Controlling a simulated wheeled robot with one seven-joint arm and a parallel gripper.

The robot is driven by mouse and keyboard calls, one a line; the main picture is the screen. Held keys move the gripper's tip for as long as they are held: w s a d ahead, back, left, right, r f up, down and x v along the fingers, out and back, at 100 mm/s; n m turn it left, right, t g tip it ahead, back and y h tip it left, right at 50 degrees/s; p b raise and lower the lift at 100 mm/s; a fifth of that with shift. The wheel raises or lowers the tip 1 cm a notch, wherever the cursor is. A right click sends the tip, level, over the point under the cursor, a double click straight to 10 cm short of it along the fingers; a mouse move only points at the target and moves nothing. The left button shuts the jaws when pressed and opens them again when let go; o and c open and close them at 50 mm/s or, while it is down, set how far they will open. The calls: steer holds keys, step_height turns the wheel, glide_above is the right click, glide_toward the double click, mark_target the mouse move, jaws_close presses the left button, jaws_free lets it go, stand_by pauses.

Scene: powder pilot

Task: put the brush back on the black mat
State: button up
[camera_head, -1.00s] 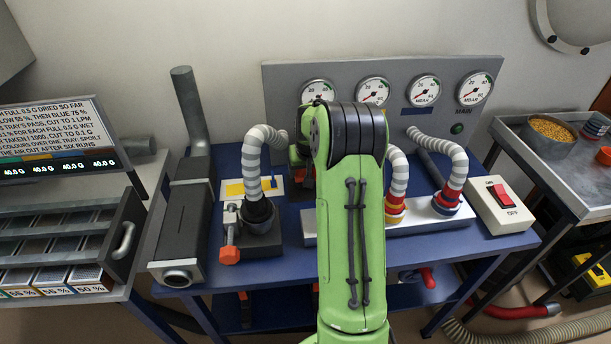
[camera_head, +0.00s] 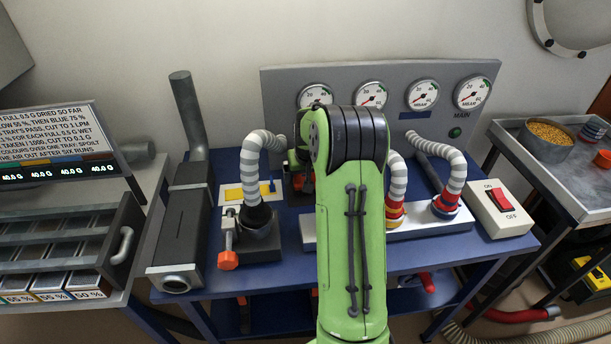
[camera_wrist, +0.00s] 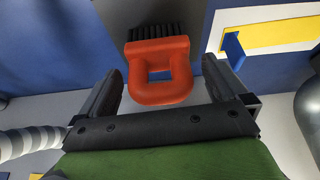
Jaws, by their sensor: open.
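The brush (camera_wrist: 160,72) shows in the wrist view, with an orange-red ring handle and black bristles pointing to the top of the picture. My gripper (camera_wrist: 165,88) is open, with one dark finger on each side of the handle and a visible gap to both. A dark grey patch (camera_wrist: 195,20) lies behind the bristles; I cannot tell whether it is the black mat. I cannot tell whether the brush touches the surface below. In the head view, my green arm hides most of my gripper and the brush.
A white and yellow card (camera_head: 235,193) with a blue piece lies on the blue table (camera_head: 285,250). Striped hoses (camera_head: 250,165) rise on both sides of my arm. A black block with an orange knob (camera_head: 228,260) stands left, a switch box (camera_head: 500,208) right. Gauges (camera_head: 423,95) line the back.

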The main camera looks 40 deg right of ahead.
steer(key=p+v, duration=0.2)
steer(key=v, duration=0.8)
steer(key=s+a+r+n, duration=0.1)
steer(key=s+a+r, duration=0.1)
steer(key=a+r, duration=0.35)
steer(key=s+a+r+n, duration=0.2)
steer(key=s+a, duration=0.1)
steer(key=a, duration=0.5)
steer(key=s+a+n+t+y, duration=0.2)
steer(key=s+a+n, duration=0.1)
steer(key=s+a, duration=1.1)
steer(key=s, duration=0.3)
steer(key=shift+s+a, duration=0.25)
steer(key=shift+s, duration=0.05)
step_height(320, 180, up, 4)
steer(key=p, duration=0.2)
steer(key=shift+f+p, duration=0.2)
steer(key=shift+p, duration=0.2)
